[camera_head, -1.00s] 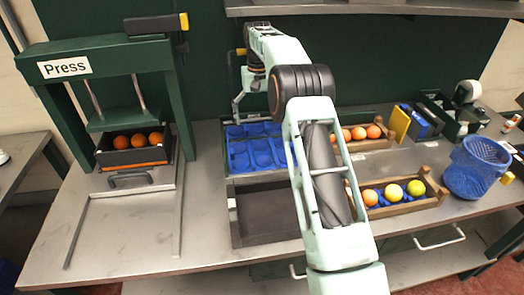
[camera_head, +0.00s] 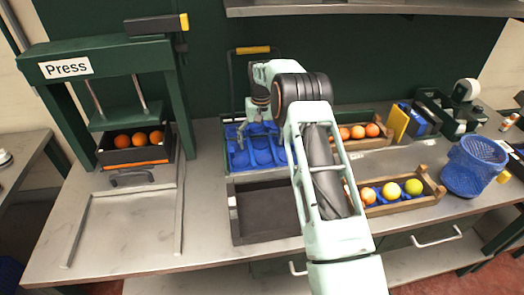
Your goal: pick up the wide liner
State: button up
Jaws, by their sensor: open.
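Blue moulded liners (camera_head: 266,157) with round cups lie in a dark green bin left of the middle of the bench. Which of them is the wide liner, I cannot tell for sure. My gripper (camera_head: 258,136) is open and hangs over the back part of this bin, above the blue liners. It hides some of their back part. Whether the fingertips touch a liner is too small to tell.
An empty dark tray (camera_head: 266,212) lies in front of the bin. A wooden crate (camera_head: 417,203) with fruit on blue stands right, another crate (camera_head: 379,138) behind. A blue mesh basket (camera_head: 474,168) stands far right. The press (camera_head: 181,98) holds a box of oranges (camera_head: 134,155).

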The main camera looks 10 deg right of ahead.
aim_at(261, 148)
jog(key=c, duration=1.3)
jog(key=shift+o, duration=0.2)
jog(key=shift+r, duration=0.1)
jog(key=shift+r, duration=0.45)
notch_tip(261, 148, up, 2)
jog(key=shift+r+b, duration=0.1)
jog(key=shift+b, duration=0.2)
jog(key=s+r+b, duration=0.4)
jog(key=s+r, duration=0.6)
jog(key=s, duration=0.4)
jog(key=s+d+f, duration=0.1)
jog(key=s+f, duration=0.2)
jog(key=s, duration=0.8)
jog(key=shift+s+f+b, duration=0.15)
jog(key=shift+f+b, duration=2.8)
jog(key=shift+f, duration=1.55)
